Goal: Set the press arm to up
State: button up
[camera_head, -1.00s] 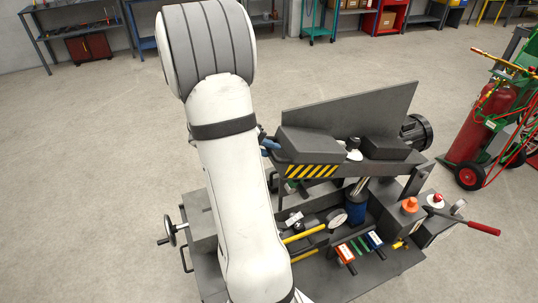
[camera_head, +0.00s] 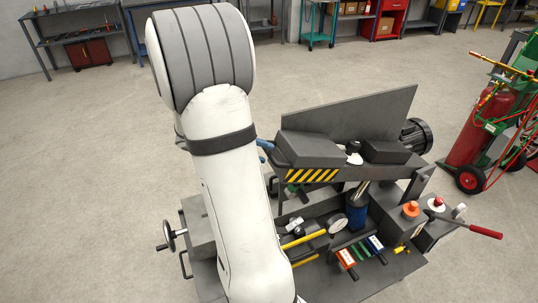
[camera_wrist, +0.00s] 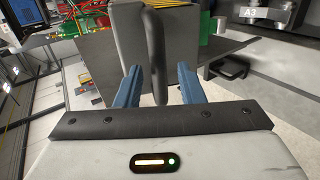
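The press arm (camera_head: 308,151) is a dark grey beam with a yellow-and-black striped edge, lying across the top of the machine in the head view. In the wrist view its front block (camera_wrist: 112,52) fills the upper middle, with a rounded grey handle (camera_wrist: 155,45) standing out from it. My gripper (camera_wrist: 160,72) has two blue fingers, apart, one on each side of the handle. Gaps show between the fingers and the handle. In the head view only a bit of blue finger shows at the arm's left end; my white arm hides the rest.
The machine base (camera_head: 345,285) carries a blue cylinder (camera_head: 356,215), a gauge and small tools below the arm. A red-handled lever (camera_head: 485,231) sticks out at right, near an orange knob (camera_head: 410,209). A gas cylinder cart (camera_head: 480,135) stands at far right. Floor to the left is clear.

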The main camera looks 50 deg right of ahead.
jog(key=shift+b+v, duration=0.35)
jog(key=shift+v, duration=2.1)
jog(key=s+a+r+n+t+y, duration=0.1)
jog(key=s+a+t+y, duration=0.1)
jog(key=a, duration=0.7)
jog(key=s+a+r+n+t+y, duration=0.1)
jog(key=s+a+n+t+y, duration=0.1)
jog(key=a, duration=0.7)
jog(key=s+a+r+n+t+y, duration=0.1)
jog(key=s+a+t+y, duration=0.3)
jog(key=a, duration=0.5)
jog(key=shift+s+a+r+n+y, duration=0.3)
jog(key=shift+s+r+n+y, duration=0.15)
jog(key=shift+y, duration=0.75)
